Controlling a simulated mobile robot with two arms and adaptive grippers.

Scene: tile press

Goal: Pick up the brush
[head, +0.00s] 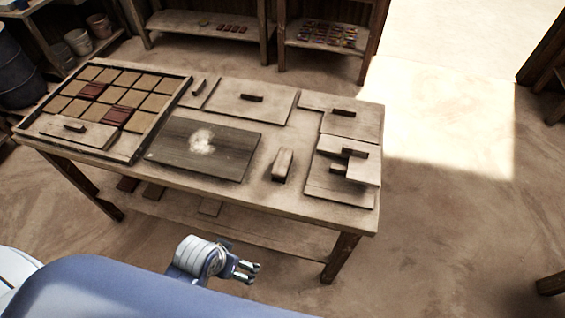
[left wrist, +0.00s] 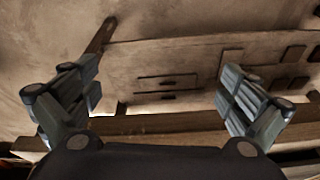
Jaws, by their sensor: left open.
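A small pale wooden block-like piece (head: 283,165), which looks like the brush, lies on the table top right of the dark board. My left gripper (head: 254,273) is open and empty, in front of the table's near edge and apart from the brush. In the left wrist view its two fingers (left wrist: 158,105) stand wide apart with nothing between them. I cannot pick out the brush in that view. My right gripper is not in view.
The wooden table (head: 290,198) also holds a tile tray (head: 150,139) at left, a dark board with white powder (head: 239,168), and several flat boards with handles, one (head: 268,109) at the back. Shelves stand behind. Open floor lies to the right.

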